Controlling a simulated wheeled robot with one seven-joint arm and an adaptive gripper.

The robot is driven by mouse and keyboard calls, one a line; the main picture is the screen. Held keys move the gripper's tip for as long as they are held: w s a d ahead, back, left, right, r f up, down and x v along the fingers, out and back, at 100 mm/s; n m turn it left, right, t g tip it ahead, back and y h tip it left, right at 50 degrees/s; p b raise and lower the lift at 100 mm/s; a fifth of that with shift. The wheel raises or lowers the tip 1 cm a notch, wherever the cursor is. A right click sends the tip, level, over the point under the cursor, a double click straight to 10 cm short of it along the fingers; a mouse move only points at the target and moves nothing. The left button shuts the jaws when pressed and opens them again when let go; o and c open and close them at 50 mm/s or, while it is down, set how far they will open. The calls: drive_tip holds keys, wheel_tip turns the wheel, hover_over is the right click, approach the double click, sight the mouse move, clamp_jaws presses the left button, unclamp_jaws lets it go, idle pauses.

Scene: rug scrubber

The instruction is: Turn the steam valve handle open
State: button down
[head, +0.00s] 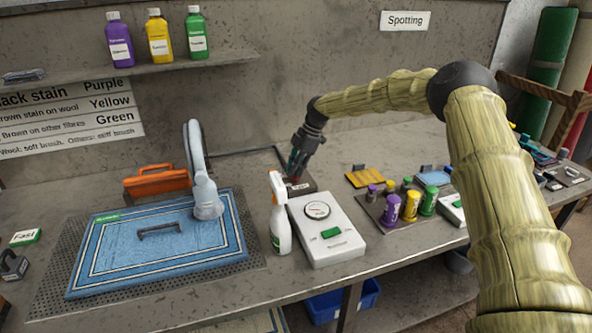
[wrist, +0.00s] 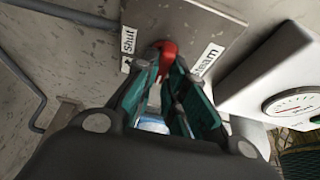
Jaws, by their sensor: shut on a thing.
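The red steam valve handle (wrist: 166,48) shows between my fingertips in the wrist view, on a brown metal plate (wrist: 205,15). A "Shut" label (wrist: 128,42) is on the plate left of the handle and a "Steam" label (wrist: 208,60) is to its right. My gripper (wrist: 165,75) has its teal fingers around the handle and is shut on it. In the head view my gripper (head: 297,172) reaches down to the plate (head: 292,186) behind the white box. The handle is mostly hidden by the fingers there.
A white box with a dial (head: 330,235) and a white spray bottle (head: 279,215) stand close in front of the valve. Several coloured bottles (head: 410,205) stand at right.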

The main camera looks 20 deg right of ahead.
drive_tip(key=shift+s+a+f, duration=0.2)
drive_tip(key=shift+s+f, duration=0.05)
drive_tip(key=shift+f, duration=0.3)
drive_tip(key=c, duration=1.5)
unclamp_jaws()
drive_tip(key=shift+r, duration=0.1)
drive_tip(key=shift+w, duration=0.2)
drive_tip(key=shift+d+r, duration=0.15)
drive_tip(key=shift+r, duration=0.05)
drive_tip(key=shift+v, duration=5.95)
drive_tip(key=shift+w, duration=0.1)
drive_tip(key=shift+d, duration=0.1)
